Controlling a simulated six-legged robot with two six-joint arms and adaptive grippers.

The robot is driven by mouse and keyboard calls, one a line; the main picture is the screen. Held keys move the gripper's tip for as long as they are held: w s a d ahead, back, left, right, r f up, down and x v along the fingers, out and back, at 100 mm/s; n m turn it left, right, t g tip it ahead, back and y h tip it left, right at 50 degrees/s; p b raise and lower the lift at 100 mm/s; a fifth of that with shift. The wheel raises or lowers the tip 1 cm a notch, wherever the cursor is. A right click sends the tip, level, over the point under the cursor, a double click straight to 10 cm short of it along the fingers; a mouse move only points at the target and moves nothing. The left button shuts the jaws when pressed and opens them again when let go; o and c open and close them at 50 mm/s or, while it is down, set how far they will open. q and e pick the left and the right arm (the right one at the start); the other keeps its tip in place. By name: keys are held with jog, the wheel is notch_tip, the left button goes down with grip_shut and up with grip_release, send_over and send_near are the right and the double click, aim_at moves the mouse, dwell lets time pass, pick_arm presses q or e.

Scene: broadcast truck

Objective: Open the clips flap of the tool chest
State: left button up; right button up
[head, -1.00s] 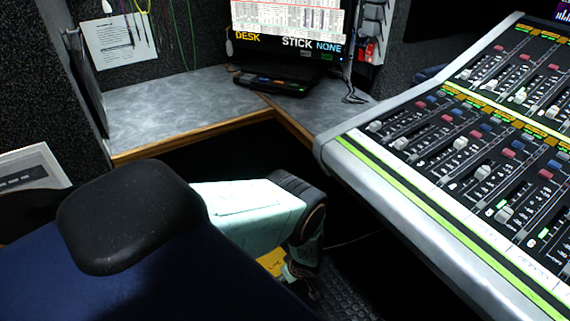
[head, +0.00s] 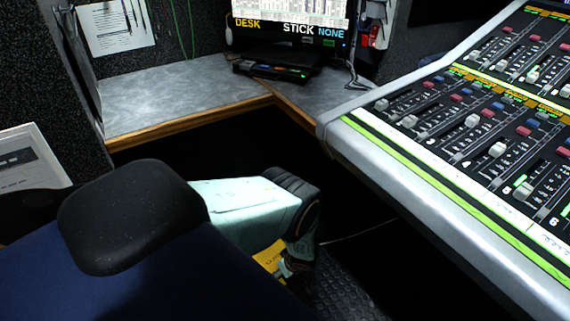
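I do not see the tool chest or its clips flap in the head view. Neither of my grippers can be made out. A pale green link with a dark joint, which looks like part of my own body, stands low in the middle of the view. What lies behind and below it is dark and partly hidden.
A mixing console (head: 470,130) fills the right side. A grey corner desk (head: 180,97) with a wooden edge carries a black device (head: 270,70) below a monitor (head: 290,20). A black pad (head: 130,215) and dark blue surface block the lower left. Dark ribbed floor (head: 345,295) shows at bottom.

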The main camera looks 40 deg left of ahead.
pick_arm(q)
grip_shut()
dwell(0.4)
jog(key=shift+r, duration=0.15)
